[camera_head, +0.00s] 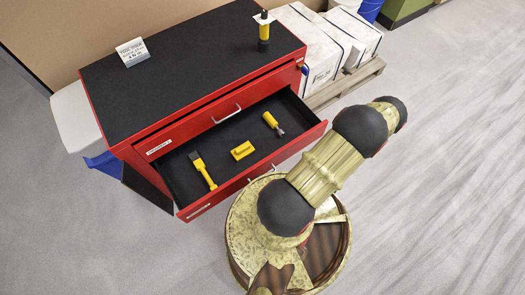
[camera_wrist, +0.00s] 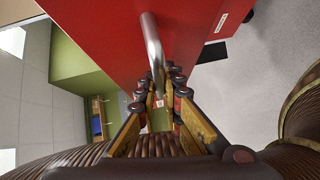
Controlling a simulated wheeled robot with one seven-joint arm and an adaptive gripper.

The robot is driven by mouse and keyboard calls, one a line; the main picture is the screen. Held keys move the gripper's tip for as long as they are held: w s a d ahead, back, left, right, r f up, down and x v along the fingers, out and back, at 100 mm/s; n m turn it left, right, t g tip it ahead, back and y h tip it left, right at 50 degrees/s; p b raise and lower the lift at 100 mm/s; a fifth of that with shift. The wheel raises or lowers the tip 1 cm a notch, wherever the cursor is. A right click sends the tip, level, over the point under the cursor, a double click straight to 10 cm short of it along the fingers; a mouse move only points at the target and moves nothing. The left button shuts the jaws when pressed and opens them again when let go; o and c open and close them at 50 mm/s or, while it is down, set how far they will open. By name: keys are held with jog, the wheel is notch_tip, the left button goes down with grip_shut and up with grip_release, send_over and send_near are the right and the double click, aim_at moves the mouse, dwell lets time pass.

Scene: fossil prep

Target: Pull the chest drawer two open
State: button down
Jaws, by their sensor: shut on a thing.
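The red chest (camera_head: 120,146) with a black top stands at the left in the head view. Its upper drawer (camera_head: 215,119) is closed. The drawer below it, drawer two (camera_head: 234,187), stands well open and shows a black interior. Its silver handle (camera_head: 262,172) is partly hidden by my arm in the head view. In the wrist view my gripper (camera_wrist: 158,92) is shut on the silver handle (camera_wrist: 153,48), against the red drawer front (camera_wrist: 105,35). In the head view my gripper is hidden behind my arm.
The open drawer holds a yellow-handled brush (camera_head: 203,171), a yellow block-like tool (camera_head: 242,150) and another yellow-handled tool (camera_head: 272,123). On the chest top are a small sign (camera_head: 132,52) and a yellow-black tool (camera_head: 264,32). White boxes (camera_head: 320,50) sit on a pallet. Floor at right is clear.

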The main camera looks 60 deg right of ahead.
jog(key=c, duration=1.9)
grip_release()
jog(key=v, duration=1.2)
jog(key=shift+f, duration=0.1)
